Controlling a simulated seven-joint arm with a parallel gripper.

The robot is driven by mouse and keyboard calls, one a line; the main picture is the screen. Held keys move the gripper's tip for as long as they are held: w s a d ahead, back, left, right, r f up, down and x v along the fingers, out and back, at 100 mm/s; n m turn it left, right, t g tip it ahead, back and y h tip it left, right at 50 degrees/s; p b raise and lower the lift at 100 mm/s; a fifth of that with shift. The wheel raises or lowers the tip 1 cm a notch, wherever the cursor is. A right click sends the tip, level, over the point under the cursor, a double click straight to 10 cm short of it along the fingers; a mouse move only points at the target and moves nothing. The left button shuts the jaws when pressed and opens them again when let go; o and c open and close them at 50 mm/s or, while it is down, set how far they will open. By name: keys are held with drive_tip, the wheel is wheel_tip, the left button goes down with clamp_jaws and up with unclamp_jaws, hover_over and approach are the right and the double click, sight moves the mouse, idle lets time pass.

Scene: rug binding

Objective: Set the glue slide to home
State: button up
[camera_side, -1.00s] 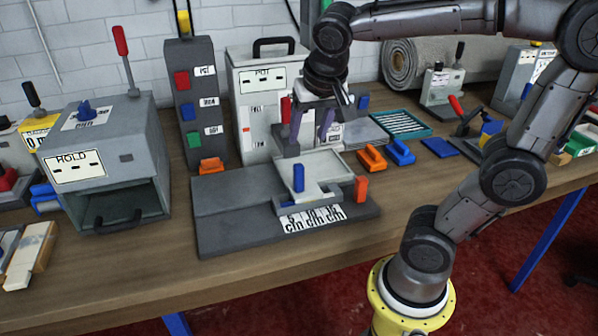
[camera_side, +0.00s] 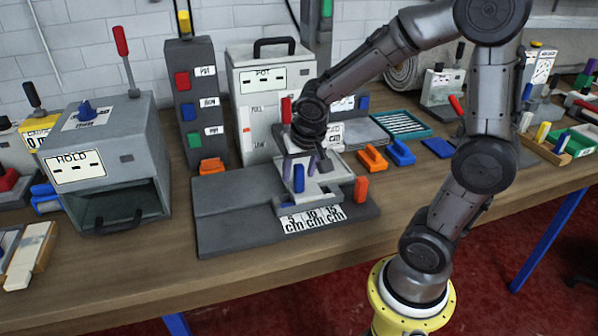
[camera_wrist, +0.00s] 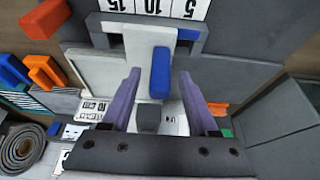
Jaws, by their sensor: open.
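The glue slide has a dark grey base (camera_side: 225,228) and a light grey carriage (camera_side: 324,186) on its right part. An upright blue handle (camera_side: 300,175) stands on the carriage, and it also shows in the wrist view (camera_wrist: 161,72). My gripper (camera_wrist: 159,76) is open, with its purple fingers on either side of the blue handle; gaps show on both sides. In the side view my gripper (camera_side: 304,170) is low over the carriage. A white scale (camera_side: 312,218) reads 5, 10, 15 cm along the base's front. A small blue piece (camera_wrist: 187,34) sits at the carriage's front edge.
An orange block (camera_side: 361,189) stands at the base's right end. A dark tower (camera_side: 190,100) with red, blue and green buttons stands behind left. A white pot box (camera_side: 262,85) is close behind my gripper. Orange (camera_side: 372,157) and blue (camera_side: 400,151) pieces lie to the right.

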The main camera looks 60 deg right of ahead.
drive_tip(key=shift+w+f, duration=0.1)
drive_tip(key=shift+f, duration=0.2)
clamp_jaws()
idle(1.3)
